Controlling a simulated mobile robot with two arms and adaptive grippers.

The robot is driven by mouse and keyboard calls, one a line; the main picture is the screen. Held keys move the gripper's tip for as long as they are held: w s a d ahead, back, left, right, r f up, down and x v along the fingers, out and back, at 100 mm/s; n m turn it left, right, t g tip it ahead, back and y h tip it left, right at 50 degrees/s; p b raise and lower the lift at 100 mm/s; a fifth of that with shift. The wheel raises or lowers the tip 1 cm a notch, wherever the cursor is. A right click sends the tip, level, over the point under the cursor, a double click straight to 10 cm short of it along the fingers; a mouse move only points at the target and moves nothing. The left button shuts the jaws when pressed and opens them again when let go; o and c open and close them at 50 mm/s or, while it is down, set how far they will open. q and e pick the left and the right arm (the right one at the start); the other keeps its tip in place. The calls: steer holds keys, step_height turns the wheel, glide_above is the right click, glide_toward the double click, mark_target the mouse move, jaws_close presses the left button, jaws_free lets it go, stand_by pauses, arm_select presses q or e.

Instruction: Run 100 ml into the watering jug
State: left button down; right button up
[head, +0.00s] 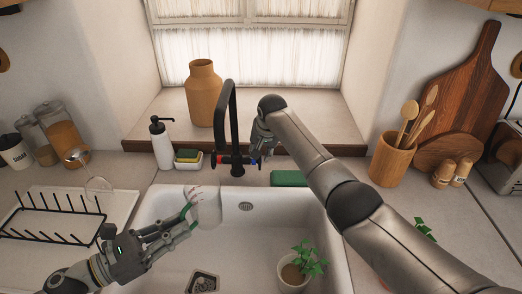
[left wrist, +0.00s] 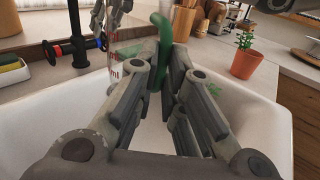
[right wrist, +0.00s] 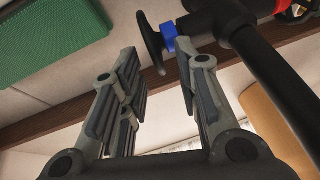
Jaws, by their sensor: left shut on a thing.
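The clear watering jug (head: 208,207) with a green handle is held over the sink, below and left of the black tap (head: 230,125). My left gripper (head: 190,208) is shut on its green handle, which also shows in the left wrist view (left wrist: 161,50). Red markings show on the jug wall (left wrist: 113,72); I see no water in it and no stream. The tap has a red-marked handle on the left and a blue-marked one (right wrist: 152,42) on the right. My right gripper (right wrist: 160,58) is open, its fingertips on either side of the blue-marked handle, not visibly clamped.
The white sink (head: 150,212) holds a potted plant (head: 293,272). A soap bottle (head: 161,143) and sponges stand left of the tap, a green sponge (head: 290,178) right of it. A drying rack (head: 50,215) is at left, a utensil pot (head: 392,160) at right.

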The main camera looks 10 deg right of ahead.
mark_target(260, 160)
steer(key=shift+c, duration=0.5)
jaws_close()
steer(key=shift+s+f, duration=0.1)
steer(key=shift+s+a+f+t, duration=0.1)
steer(key=shift+s+t, duration=0.2)
steer(key=shift+t, duration=0.4)
steer(key=shift+s+a+f+t, duration=0.1)
steer(key=shift+s+t, duration=0.2)
steer(key=shift+t, duration=0.4)
steer(key=t, duration=0.1)
steer(key=s+t+h, duration=0.1)
steer(key=t, duration=0.1)
steer(key=shift+s+a+f+n, duration=0.1)
steer(key=shift+s+f+n, duration=0.05)
steer(key=shift+f+n, duration=0.2)
steer(key=t, duration=0.2)
steer(key=shift+s+a+f+t, duration=0.1)
steer(key=shift+s+f+t, duration=0.1)
steer(key=shift+s+t, duration=0.2)
steer(key=shift+t, duration=0.8)
steer(key=shift+f+h, duration=0.1)
steer(key=shift+h, duration=0.2)
steer(key=shift+s+f+t, duration=0.1)
steer(key=shift+f+t, duration=0.05)
steer(key=shift+t, duration=0.25)
